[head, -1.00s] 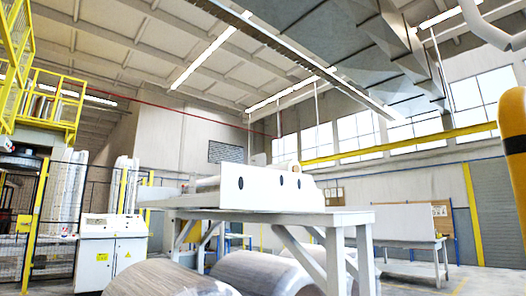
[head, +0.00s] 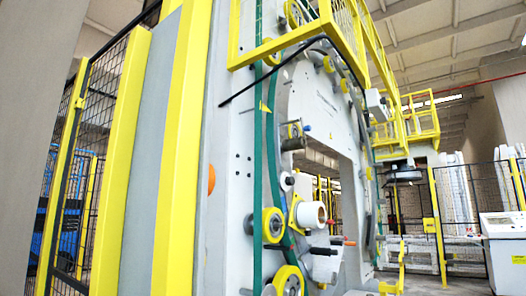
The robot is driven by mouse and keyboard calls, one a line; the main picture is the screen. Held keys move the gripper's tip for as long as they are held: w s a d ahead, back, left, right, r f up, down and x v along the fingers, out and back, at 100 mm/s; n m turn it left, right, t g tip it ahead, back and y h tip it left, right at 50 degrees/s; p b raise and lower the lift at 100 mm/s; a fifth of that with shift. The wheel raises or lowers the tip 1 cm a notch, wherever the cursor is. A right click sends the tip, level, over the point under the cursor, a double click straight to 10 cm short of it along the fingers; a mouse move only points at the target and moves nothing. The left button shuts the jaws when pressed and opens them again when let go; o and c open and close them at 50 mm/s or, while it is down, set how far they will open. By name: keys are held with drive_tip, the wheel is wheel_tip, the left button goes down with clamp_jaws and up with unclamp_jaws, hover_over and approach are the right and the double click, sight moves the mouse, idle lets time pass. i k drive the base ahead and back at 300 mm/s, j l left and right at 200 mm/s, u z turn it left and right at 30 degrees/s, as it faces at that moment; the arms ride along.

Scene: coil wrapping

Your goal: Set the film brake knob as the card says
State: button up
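The tall coil wrapping machine (head: 222,150) fills the middle of the head view. A white film roll (head: 310,214) sits on its ring side, beside a yellow bracket (head: 294,212). Below the roll, a dark rod (head: 323,251) and small orange-red tips (head: 349,243) stick out. I cannot tell whether any of these is the film brake knob. No card can be read at this size. My gripper is not in view.
A yellow post (head: 180,150) and mesh fence (head: 75,190) stand at left. A white control cabinet (head: 505,252) is at the right edge. A yellow walkway (head: 420,120) hangs above. Some floor shows at lower right.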

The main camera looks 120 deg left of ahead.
sight(290, 181)
drive_tip(key=u, duration=3.7)
